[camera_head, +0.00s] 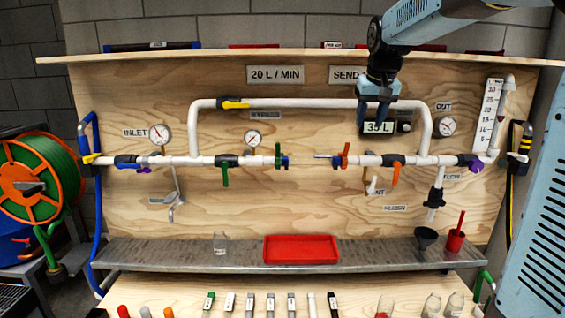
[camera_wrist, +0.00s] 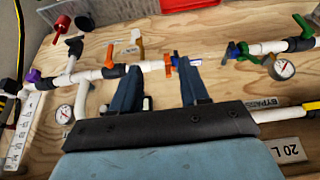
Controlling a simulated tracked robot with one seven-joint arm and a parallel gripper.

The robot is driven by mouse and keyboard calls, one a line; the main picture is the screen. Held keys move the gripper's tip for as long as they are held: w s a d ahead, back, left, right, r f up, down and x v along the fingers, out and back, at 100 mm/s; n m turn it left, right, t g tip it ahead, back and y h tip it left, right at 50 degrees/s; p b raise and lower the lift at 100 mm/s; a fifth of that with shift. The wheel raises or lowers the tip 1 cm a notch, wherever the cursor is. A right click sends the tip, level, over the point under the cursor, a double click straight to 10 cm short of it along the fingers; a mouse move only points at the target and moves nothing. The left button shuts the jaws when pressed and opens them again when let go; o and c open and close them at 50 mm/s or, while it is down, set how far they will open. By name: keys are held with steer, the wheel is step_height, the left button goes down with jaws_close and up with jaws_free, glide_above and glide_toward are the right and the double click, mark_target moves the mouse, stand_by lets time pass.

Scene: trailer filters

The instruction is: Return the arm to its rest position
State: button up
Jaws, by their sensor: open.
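My gripper (camera_head: 375,113) hangs at the end of my arm in the upper right of the head view, in front of the upper white pipe and partly over the "35 L" display (camera_head: 380,127). The wrist view, which sees the board upside down, shows the two blue fingers spread apart with nothing held between them (camera_wrist: 160,78). Beyond the fingertips lies the lower white pipe run (camera_head: 205,160) with an orange-handled valve (camera_head: 345,155). A green-handled valve (camera_head: 279,157) sits to its left, across a gap in the pipe.
A grey shelf (camera_head: 180,254) below the board carries a red tray (camera_head: 301,249), a glass jar (camera_head: 220,243), a dark funnel (camera_head: 426,238) and a red cup (camera_head: 455,241). A hose reel (camera_head: 40,180) stands at left. The board's top ledge (camera_head: 250,54) runs behind my arm.

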steer(key=s+f, duration=0.4)
steer(key=s, duration=0.6)
steer(key=s+f, duration=0.3)
steer(key=s, duration=0.7)
steer(key=s+f, duration=0.4)
steer(key=s, duration=0.6)
steer(key=shift+s+f+t, duration=0.2)
steer(key=shift+f+t, duration=0.15)
steer(key=shift+t, duration=0.05)
